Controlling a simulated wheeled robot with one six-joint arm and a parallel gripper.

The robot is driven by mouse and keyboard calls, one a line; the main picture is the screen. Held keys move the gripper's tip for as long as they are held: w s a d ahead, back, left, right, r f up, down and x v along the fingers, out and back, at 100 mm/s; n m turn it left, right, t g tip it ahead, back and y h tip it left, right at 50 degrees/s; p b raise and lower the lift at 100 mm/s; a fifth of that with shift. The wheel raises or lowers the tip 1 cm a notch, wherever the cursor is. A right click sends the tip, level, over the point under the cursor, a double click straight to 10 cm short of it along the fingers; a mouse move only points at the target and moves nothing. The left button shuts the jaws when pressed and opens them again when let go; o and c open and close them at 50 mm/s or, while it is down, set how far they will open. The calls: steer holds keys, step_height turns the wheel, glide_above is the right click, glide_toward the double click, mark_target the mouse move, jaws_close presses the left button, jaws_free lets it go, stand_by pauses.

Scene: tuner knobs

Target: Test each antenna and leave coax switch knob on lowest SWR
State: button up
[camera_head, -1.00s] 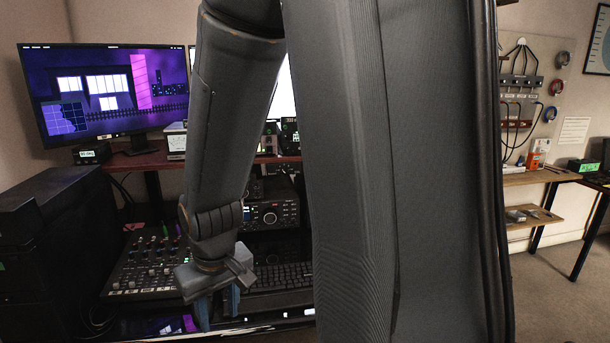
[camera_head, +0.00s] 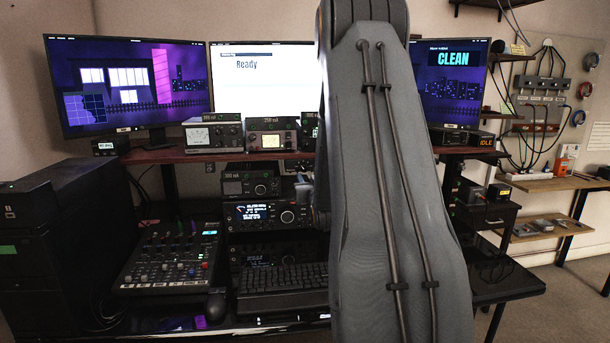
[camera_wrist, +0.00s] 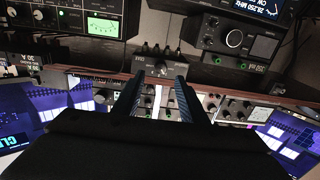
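In the wrist view my gripper (camera_wrist: 155,92) is open, with its two blue-lined fingers apart and nothing seen between them. Beyond the fingertips is a small dark box (camera_wrist: 150,54) with a round knob (camera_wrist: 160,69) and several small posts; I cannot tell for sure that it is the coax switch. A meter box (camera_wrist: 92,20) is at the upper left, and a radio with a large dial (camera_wrist: 233,39) at the upper right. In the head view two meter boxes (camera_head: 212,134) (camera_head: 271,140) stand on the shelf. My arm hides most of my gripper there.
The middle monitor (camera_head: 262,85) reads "Ready"; the right monitor (camera_head: 452,82) reads "CLEAN". Stacked radios (camera_head: 262,214) stand under the red shelf (camera_head: 165,157). A mixer (camera_head: 168,262) and keyboard (camera_head: 283,280) lie in front. Cables hang on the wall panel (camera_head: 541,105) at right.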

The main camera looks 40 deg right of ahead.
mark_target(304, 170)
steer(key=p+x, duration=0.1)
steer(key=x, duration=0.5)
steer(key=shift+w, duration=0.4)
jaws_close()
steer(key=shift+m, duration=0.3)
steer(key=m+b, duration=0.1)
steer(key=m, duration=0.2)
steer(key=shift+f+m, duration=0.1)
steer(key=shift+m, duration=0.2)
steer(key=shift+m+b, duration=0.6)
steer(key=shift+m, duration=1.2)
